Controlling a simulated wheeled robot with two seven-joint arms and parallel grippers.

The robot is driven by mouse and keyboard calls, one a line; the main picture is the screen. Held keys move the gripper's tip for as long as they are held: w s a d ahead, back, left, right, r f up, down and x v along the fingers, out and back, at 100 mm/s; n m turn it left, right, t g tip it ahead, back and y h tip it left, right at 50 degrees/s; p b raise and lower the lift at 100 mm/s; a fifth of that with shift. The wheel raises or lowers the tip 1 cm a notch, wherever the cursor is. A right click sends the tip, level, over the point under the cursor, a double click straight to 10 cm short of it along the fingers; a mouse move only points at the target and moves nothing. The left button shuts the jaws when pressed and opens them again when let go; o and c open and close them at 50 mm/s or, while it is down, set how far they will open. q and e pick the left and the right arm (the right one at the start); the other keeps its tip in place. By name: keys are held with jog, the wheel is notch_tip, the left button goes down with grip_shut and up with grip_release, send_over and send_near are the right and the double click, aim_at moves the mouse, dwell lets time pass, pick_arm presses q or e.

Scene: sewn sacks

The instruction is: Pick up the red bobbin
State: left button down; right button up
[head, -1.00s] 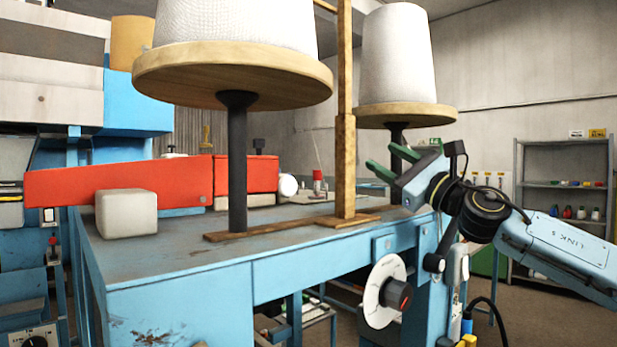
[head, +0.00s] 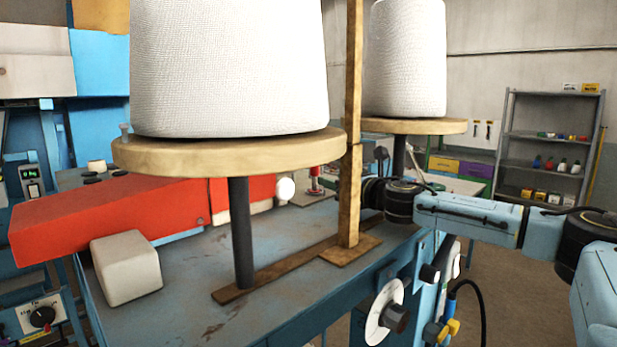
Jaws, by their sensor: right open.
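A small red bobbin (head: 316,183) with a pale top appears to stand at the far side of the blue table (head: 215,300), just left of the wooden post. It is small and partly unclear. My right arm comes in from the right, and its gripper (head: 368,190) is open at the post, to the right of the bobbin and apart from it in the picture. The post hides most of its fingers. Nothing is seen held in it. My left gripper is not in view.
Large white thread cones (head: 230,65) (head: 404,60) sit on round wooden discs on dark posts. The upright wooden post (head: 353,190) stands before my right gripper. A red machine arm (head: 110,218) and a pale block (head: 126,268) are at left. Shelves (head: 555,145) stand at back right.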

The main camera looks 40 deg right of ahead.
aim_at(317, 176)
jog(key=w, duration=0.7)
jog(key=shift+w+d+f, duration=0.1)
jog(key=shift+f, duration=0.1)
grip_shut()
